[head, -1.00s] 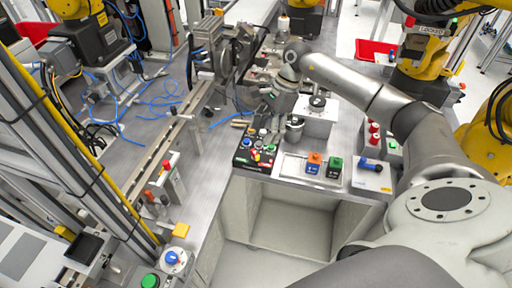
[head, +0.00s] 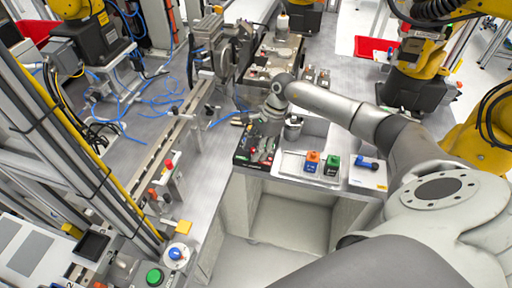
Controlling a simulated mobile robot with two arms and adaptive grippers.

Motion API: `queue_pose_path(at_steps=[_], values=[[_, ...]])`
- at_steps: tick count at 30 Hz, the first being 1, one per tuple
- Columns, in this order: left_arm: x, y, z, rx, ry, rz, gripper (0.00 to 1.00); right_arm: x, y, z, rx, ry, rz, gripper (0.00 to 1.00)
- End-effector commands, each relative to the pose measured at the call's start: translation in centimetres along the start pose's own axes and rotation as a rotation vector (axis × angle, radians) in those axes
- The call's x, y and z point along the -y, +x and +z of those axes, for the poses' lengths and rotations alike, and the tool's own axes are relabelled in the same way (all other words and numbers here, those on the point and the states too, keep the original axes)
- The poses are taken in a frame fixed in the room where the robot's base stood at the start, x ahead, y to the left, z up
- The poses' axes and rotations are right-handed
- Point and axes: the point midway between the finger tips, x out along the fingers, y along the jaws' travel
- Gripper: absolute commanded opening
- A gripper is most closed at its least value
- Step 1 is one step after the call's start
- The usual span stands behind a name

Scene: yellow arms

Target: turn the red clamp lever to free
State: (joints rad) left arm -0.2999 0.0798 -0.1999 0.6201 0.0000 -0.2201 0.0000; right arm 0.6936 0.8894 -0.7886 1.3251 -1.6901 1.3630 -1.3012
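My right arm reaches in from the right, and its wrist bends down over the black control box (head: 243,161) on the bench. My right gripper (head: 264,149) points down at this box, close above or touching it. It is small and dark here, and I cannot tell whether its fingers are open or shut. It hides most of the box's buttons. A small red part shows beside the fingers, but I cannot tell if it is the clamp lever. A red-topped upright part (head: 168,165) stands by the rail at the left. My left gripper is not in view.
Right of the box are a metal cup (head: 292,128), a pale tray (head: 291,164), an orange block (head: 312,161), a green block (head: 332,165) and a blue item (head: 369,163) on a white plate. Behind is a metal fixture (head: 275,55). A rail (head: 165,145) runs along the left.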

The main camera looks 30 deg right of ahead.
Motion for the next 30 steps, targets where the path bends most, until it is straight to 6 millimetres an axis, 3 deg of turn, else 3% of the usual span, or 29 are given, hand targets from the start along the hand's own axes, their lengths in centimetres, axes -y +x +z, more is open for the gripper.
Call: queue_pose_path(at_steps=[1, 6, 17, 30], values=[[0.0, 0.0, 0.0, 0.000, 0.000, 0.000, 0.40, 0.0, 0.0, 0.0, 0.000, 0.000, 0.000, 0.28], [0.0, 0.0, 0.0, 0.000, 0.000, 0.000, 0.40, 0.0, 0.0, 0.0, 0.000, 0.000, 0.000, 0.10], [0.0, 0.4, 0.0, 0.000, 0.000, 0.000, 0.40, -0.1, 0.0, -0.1, -0.001, 0.067, -0.028, 0.10], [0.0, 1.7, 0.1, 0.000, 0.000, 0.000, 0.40, -0.2, 0.1, 0.1, 0.000, 0.395, -0.167, 0.10]])
